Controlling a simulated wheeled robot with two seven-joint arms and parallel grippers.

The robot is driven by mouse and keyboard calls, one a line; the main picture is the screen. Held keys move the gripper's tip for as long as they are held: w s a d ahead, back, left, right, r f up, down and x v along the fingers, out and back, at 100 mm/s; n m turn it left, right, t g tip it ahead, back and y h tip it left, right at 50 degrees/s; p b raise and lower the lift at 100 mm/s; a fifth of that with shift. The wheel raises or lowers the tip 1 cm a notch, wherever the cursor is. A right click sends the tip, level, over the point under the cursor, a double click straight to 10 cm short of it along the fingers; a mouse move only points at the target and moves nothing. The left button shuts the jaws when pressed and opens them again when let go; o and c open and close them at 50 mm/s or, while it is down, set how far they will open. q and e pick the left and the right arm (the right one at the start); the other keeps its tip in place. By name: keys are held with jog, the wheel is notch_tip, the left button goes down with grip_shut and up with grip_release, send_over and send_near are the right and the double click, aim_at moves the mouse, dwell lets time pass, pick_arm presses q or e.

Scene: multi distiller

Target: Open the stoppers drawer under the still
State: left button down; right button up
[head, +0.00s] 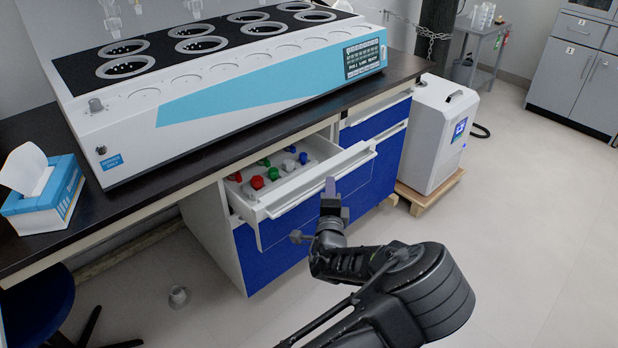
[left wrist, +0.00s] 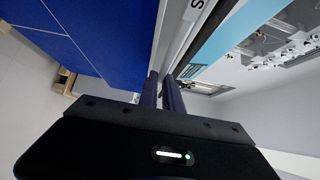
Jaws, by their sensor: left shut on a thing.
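The stoppers drawer (head: 260,208) under the still (head: 220,85) stands pulled out from the blue-and-white cabinet, its inside partly visible. Red, green, blue and grey stoppers (head: 272,174) sit in it. My left gripper (head: 330,186) is at the drawer's front edge, shut on the drawer's long white handle (head: 310,183). In the left wrist view, the two dark fingers of the left gripper (left wrist: 161,82) close on the pale edge of the drawer front (left wrist: 176,45). My right gripper is in neither view.
A blue drawer (head: 373,135) beside it is closed. A white wheeled unit (head: 425,130) on a wooden base stands to the right. A tissue box (head: 50,205) lies on the dark benchtop at left. The floor in front is mostly clear.

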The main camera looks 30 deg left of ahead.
pick_arm(q)
jog(key=s+d+p, duration=0.1)
jog(key=s+d, duration=0.3)
jog(key=d, duration=1)
jog(key=shift+s, duration=0.15)
jog(key=shift+d, duration=0.1)
jog(key=c, duration=1.5)
grip_release()
jog(key=v, duration=0.7)
jog(key=shift+s+d+f+p, duration=0.1)
jog(key=shift+s+d+p, duration=0.1)
jog(key=shift+s+p, duration=0.2)
jog(key=shift+w, duration=0.1)
